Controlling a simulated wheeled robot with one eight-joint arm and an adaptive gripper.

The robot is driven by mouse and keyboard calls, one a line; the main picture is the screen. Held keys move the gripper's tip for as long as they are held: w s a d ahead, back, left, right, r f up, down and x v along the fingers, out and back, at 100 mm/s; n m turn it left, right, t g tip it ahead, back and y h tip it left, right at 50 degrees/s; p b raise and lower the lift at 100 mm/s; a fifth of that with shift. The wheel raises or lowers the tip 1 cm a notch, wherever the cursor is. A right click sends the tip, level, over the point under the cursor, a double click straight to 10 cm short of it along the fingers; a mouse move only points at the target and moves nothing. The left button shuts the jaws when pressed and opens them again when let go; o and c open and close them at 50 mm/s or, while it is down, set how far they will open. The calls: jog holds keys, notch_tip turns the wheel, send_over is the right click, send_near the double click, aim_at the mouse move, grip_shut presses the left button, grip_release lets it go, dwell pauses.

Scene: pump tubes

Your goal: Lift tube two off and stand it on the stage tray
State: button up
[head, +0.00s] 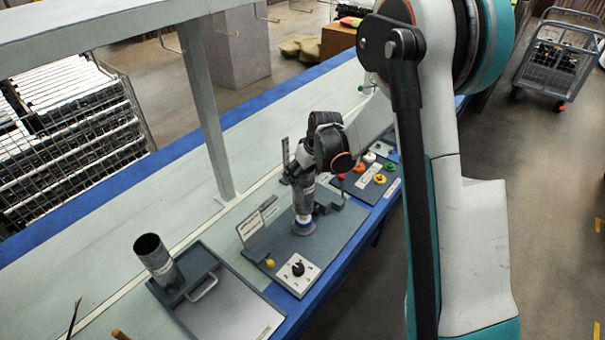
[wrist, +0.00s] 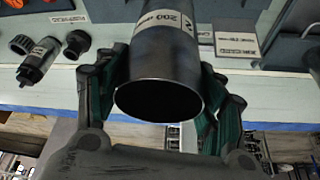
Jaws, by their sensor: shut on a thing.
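My gripper (head: 302,178) is shut on a dark grey tube (head: 303,200), held upright over a round base with a blue ring (head: 303,226) on the grey plate. I cannot tell whether the tube's lower end touches that base. In the wrist view the fingers of my gripper (wrist: 162,108) clasp the tube (wrist: 165,60) from both sides; its open mouth faces the camera. Its white label shows only partly, so its number is not clear. A grey tray (head: 230,305) with a metal handle lies at the front left. Another dark, open tube (head: 155,258) stands upright at its back-left corner.
The grey plate (head: 335,235) carries a knob panel (head: 297,272), a yellow button (head: 270,264) and upright labels (head: 250,226). Coloured caps (head: 375,170) lie beyond the arm. A shelf post (head: 208,120) rises behind the plate. The bench between post and tray looks clear.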

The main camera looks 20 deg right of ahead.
notch_tip(320, 180, up, 10)
jog(key=p, duration=0.5)
dwell(1.3)
